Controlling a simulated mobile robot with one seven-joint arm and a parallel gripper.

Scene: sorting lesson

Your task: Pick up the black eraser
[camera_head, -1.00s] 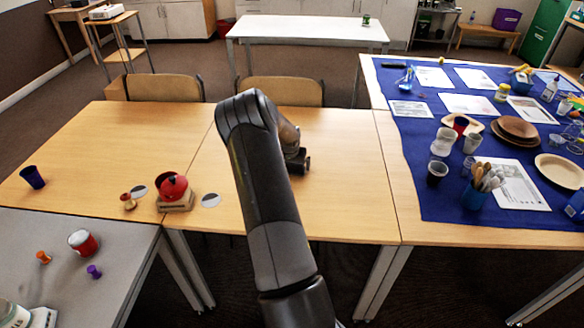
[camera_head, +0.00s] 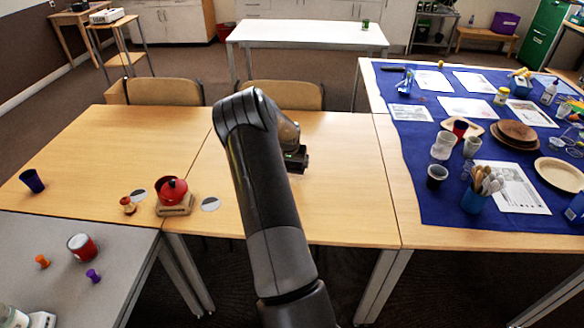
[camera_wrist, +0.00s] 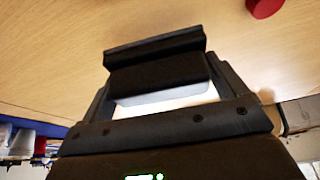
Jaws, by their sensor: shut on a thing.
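My gripper (camera_wrist: 160,66) shows close up in the wrist view, shut on the black eraser (camera_wrist: 160,77). The eraser is a dark block with a pale strip along its lower edge. It lies across the view between the dark gripper parts. In the head view my gripper (camera_head: 296,160) is over the right part of the wooden table, mostly behind my dark arm. The eraser cannot be made out there. How high it is above the tabletop is hard to tell.
A red pot (camera_head: 172,189) on a wooden block and a dark purple cup (camera_head: 32,180) stand left on the wooden table (camera_head: 345,200). A blue-covered table (camera_head: 440,205) with dishes and papers adjoins at right. Two chairs stand behind. The wooden surface right of my gripper is clear.

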